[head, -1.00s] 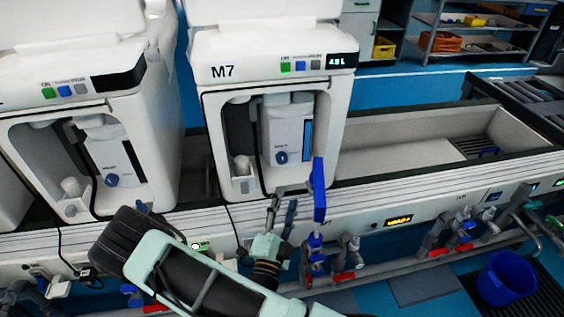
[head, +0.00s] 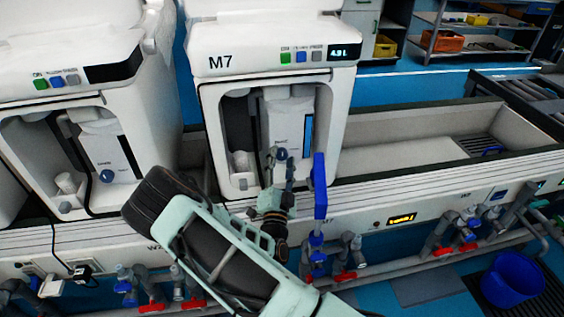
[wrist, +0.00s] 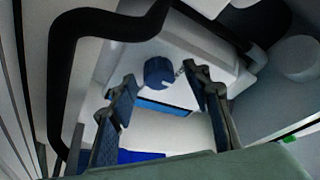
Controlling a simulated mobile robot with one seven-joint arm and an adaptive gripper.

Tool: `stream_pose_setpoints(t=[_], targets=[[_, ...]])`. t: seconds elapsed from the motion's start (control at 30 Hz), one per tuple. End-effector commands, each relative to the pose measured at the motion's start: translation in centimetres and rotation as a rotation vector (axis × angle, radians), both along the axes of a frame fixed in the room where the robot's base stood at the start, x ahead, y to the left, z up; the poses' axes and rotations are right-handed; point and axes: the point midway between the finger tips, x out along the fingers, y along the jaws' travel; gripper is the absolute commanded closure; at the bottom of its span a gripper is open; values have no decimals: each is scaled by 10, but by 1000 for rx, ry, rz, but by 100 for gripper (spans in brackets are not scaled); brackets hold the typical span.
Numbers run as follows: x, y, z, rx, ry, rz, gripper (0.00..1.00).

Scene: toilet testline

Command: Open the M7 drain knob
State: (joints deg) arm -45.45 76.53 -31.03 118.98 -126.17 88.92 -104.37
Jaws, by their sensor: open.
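The M7 unit (head: 222,85) is the white machine in the middle of the head view, with an open recess in its front. The blue round drain knob (head: 282,152) sits low on the white tank inside this recess. In the wrist view the knob (wrist: 158,72) lies between the fingertip ends, with a light pointer mark on its right side. My gripper (head: 279,162) is open and reaches into the recess from below, its tips at the knob. In the wrist view my gripper (wrist: 160,80) has one finger on each side of the knob; I cannot tell whether they touch it.
A tall blue lever handle (head: 320,186) stands just right of my gripper. A black hose (wrist: 62,70) curves along the left of the wrist view. A similar machine (head: 100,135) is at left. Pipes with red valves (head: 345,275) run below, and an empty trough (head: 400,155) lies right.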

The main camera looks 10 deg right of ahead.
Motion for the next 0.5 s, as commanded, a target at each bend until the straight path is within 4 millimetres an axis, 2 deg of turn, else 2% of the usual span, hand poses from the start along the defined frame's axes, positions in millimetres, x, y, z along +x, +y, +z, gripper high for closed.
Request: stream_pose_setpoints(t=[0.27, 0.5], targets=[[1, -1, 1, -1, 0, -2, 56], [1, -1, 0, 0, 0, -1, 83]])
